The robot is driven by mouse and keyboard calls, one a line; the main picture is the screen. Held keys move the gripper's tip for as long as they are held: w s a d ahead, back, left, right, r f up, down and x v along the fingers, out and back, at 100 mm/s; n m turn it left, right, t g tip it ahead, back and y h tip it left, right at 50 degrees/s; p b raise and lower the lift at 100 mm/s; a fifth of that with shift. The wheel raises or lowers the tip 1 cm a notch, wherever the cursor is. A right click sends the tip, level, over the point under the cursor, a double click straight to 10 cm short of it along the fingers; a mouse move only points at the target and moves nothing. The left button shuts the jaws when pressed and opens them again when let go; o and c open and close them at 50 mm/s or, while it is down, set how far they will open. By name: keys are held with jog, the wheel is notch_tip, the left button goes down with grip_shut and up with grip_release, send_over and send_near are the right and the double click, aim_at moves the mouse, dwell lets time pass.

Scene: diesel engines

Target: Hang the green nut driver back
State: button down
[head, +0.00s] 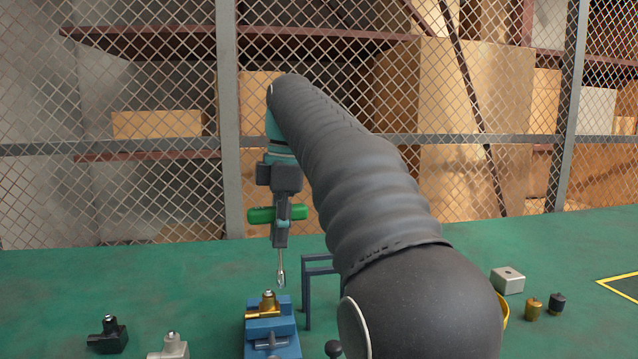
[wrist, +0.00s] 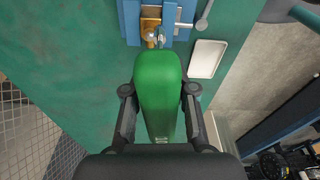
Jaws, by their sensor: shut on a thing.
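The green nut driver (head: 262,215) is in my gripper (head: 281,236), which is shut on its green handle. In the head view the handle lies level across the fingers, and a metal shaft with a socket tip points down below them. The tip hangs over a brass fitting (head: 262,311) in a blue vise (head: 270,333); I cannot tell for sure whether it touches. In the wrist view the green handle (wrist: 158,92) fills the space between my two fingers and hides most of the shaft. A blue-grey stand (head: 306,290) is right of the vise, partly hidden by my arm.
A black fitting (head: 108,335) and a grey fitting (head: 170,346) stand left of the vise. A pale block (head: 508,280) and two small knobbed pieces, brass (head: 533,309) and dark (head: 557,303), are at right. A white tray (wrist: 207,58) shows in the wrist view. Wire mesh closes the back.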

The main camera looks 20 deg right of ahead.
jog(key=w+d+r+m+t+h, duration=0.1)
jog(key=w+d+r+m, duration=0.3)
jog(key=m, duration=0.6)
jog(key=d+r+m+h, duration=0.1)
jog(key=d+r+m, duration=0.1)
jog(key=d+m, duration=0.6)
notch_tip(320, 180, down, 15)
jog(key=a+m+b, duration=0.1)
jog(key=b, duration=0.4)
jog(key=shift+a+f, duration=0.15)
jog(key=shift+f, duration=0.05)
jog(key=shift+f+b, duration=0.3)
jog(key=shift+f, duration=0.4)
dwell(0.8)
jog(key=shift+c, duration=2.4)
grip_release()
jog(key=shift+s+r+p, duration=0.15)
jog(key=shift+r+p, duration=0.75)
jog(key=shift+p, duration=0.1)
jog(key=shift+s+r+p, duration=0.1)
jog(key=shift+r+p, duration=0.75)
jog(key=shift+p, duration=0.1)
